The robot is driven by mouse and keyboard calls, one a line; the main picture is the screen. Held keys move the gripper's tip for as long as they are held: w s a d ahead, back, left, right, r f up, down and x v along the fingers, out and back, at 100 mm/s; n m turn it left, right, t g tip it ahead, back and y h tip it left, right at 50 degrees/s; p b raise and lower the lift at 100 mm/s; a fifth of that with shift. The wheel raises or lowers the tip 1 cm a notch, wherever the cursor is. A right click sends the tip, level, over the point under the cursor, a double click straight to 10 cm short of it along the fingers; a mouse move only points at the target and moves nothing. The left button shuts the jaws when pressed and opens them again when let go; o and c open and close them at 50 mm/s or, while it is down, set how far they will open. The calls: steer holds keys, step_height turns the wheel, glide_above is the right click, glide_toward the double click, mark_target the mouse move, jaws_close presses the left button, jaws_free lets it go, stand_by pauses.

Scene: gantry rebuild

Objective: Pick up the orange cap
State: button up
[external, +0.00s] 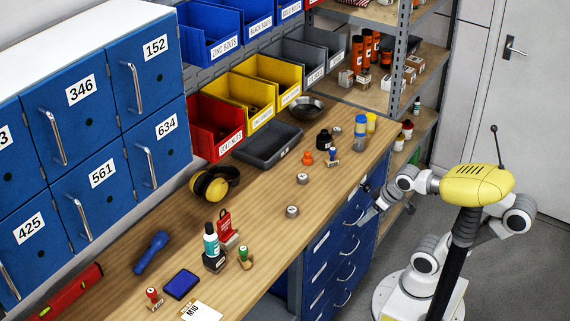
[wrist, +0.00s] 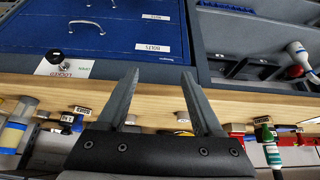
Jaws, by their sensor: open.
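The orange cap (external: 307,158) stands on the wooden workbench (external: 262,205) in the external view, between a round metal piece and a small blue-handled stamp (external: 332,157), just in front of a black bottle (external: 324,139). I cannot make it out in the wrist view. My gripper (external: 369,212) is beside the bench's front edge, near the blue drawers, to the right of the cap and apart from it. In the wrist view my gripper (wrist: 160,76) has its two fingers spread with nothing held between them.
A blue jar (external: 361,132) and yellow cup stand right of the cap. Metal pieces (external: 292,211) lie toward the front. A grey tray (external: 268,145), dark bowl (external: 306,108) and yellow bins line the back. The wrist view shows blue drawers (wrist: 90,35) and the bench edge.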

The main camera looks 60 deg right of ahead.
steer(key=shift+w+r, duration=0.1)
steer(key=w+d+r+n+g+h+p, duration=0.25)
steer(key=w+r+n+p, duration=0.2)
steer(key=w, duration=0.35)
steer(key=w+d+r+n+g+h+p, duration=0.25)
steer(key=w+r+n, duration=0.2)
steer(key=w, duration=0.45)
steer(key=n+h+p, duration=0.7)
steer(key=n+h, duration=0.2)
glide_toward(307, 153)
steer(key=shift+g, duration=0.4)
steer(key=x, duration=0.3)
steer(key=b+x, duration=0.1)
steer(key=x, duration=0.1)
steer(key=shift+w+d+r, duration=0.2)
steer(key=shift+d+r, duration=0.1)
steer(key=shift+r, duration=0.05)
steer(key=shift+y, duration=0.3)
steer(key=x, duration=0.2)
steer(key=b+x, duration=0.1)
steer(key=x, duration=0.2)
steer(key=shift+f, duration=0.3)
jaws_close()
